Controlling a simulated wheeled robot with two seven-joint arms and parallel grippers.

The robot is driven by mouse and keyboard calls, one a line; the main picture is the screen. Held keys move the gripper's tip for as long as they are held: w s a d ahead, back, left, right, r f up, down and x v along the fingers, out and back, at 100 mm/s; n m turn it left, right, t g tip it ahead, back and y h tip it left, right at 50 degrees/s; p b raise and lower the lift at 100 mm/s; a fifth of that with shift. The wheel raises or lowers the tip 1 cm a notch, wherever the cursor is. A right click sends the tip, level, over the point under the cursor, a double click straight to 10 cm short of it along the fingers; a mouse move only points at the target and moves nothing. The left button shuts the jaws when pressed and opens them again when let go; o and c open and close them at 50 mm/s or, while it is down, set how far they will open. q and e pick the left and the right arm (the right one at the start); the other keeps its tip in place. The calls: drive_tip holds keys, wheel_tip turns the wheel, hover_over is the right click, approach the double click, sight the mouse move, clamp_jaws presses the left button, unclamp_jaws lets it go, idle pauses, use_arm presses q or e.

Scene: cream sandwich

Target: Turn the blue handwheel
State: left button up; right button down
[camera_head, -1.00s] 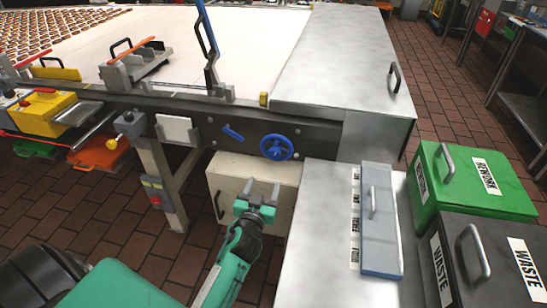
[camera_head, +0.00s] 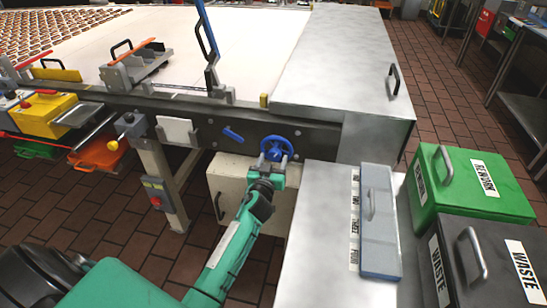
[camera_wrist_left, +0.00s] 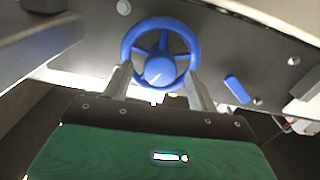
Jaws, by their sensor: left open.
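The blue handwheel (camera_head: 277,147) is mounted on the dark side rail of the conveyor in the head view. In the left wrist view the handwheel (camera_wrist_left: 160,52) shows its rim, spokes and round hub. My left gripper (camera_head: 275,158) is at the wheel's lower part, and its fingers hide part of the lower rim in the head view. In the left wrist view its open fingers (camera_wrist_left: 160,78) stand on either side of the lower part of the wheel. I cannot tell whether they touch the rim. My right gripper is not in view.
A blue lever (camera_head: 233,135) sits on the rail left of the wheel. A beige cabinet (camera_head: 228,185) stands below the rail. At right are a steel counter (camera_head: 318,240), a green rework bin (camera_head: 450,205) and a dark waste bin (camera_head: 470,280).

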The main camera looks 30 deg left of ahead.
use_arm(q)
drive_tip(key=shift+x, duration=0.8)
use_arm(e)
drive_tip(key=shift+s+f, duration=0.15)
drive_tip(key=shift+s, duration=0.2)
use_arm(q)
drive_tip(key=c, duration=1)
